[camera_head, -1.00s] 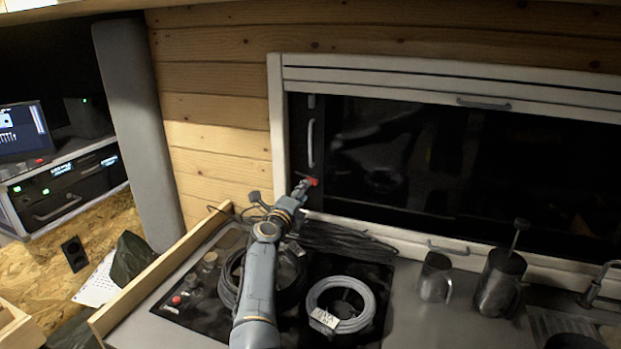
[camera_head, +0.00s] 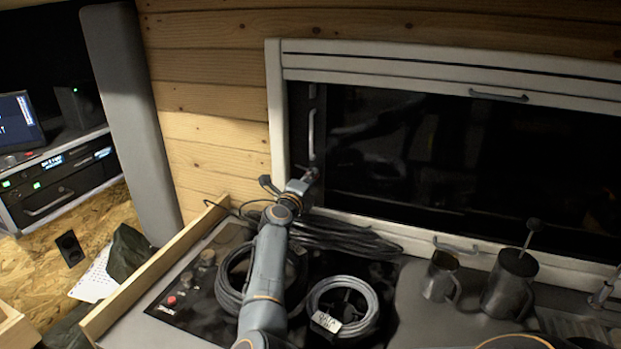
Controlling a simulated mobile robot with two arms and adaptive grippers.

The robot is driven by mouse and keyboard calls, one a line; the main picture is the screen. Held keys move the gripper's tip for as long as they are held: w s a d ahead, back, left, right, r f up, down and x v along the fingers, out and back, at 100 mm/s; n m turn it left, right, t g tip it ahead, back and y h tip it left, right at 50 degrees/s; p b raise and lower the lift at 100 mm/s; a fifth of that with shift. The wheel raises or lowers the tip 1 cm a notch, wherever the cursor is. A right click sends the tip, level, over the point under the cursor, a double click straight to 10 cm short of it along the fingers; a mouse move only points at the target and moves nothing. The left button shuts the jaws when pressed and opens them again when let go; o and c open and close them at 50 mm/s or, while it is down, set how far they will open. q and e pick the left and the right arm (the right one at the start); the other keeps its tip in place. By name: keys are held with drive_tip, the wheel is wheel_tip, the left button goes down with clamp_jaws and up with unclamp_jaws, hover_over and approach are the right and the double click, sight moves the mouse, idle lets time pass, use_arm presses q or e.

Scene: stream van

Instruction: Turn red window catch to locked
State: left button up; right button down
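Only a faint dark reddish spot shows by the fingertips. The catch's angle cannot be read.
A pale vertical handle (camera_head: 312,134) stands just above the gripper. Coiled cable (camera_head: 342,304) and a dark cable bundle (camera_head: 345,238) lie below on the hob area. A metal mug (camera_head: 439,277) and a press pot (camera_head: 509,284) stand right. A wooden rail (camera_head: 160,270) edges the worktop's left.

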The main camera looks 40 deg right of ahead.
use_arm(q)
drive_tip(key=r+p, duration=0.1)
drive_tip(key=w+r+p, duration=0.1)
drive_tip(key=r+p, duration=0.1)
drive_tip(key=shift+w+d+r+p, duration=0.15)
drive_tip(key=shift+d+r+p, duration=0.15)
drive_tip(key=shift+d+r, duration=0.1)
use_arm(e)
drive_tip(key=n, duration=0.2)
drive_tip(key=shift+r+n, duration=0.1)
drive_tip(key=shift+n, duration=0.3)
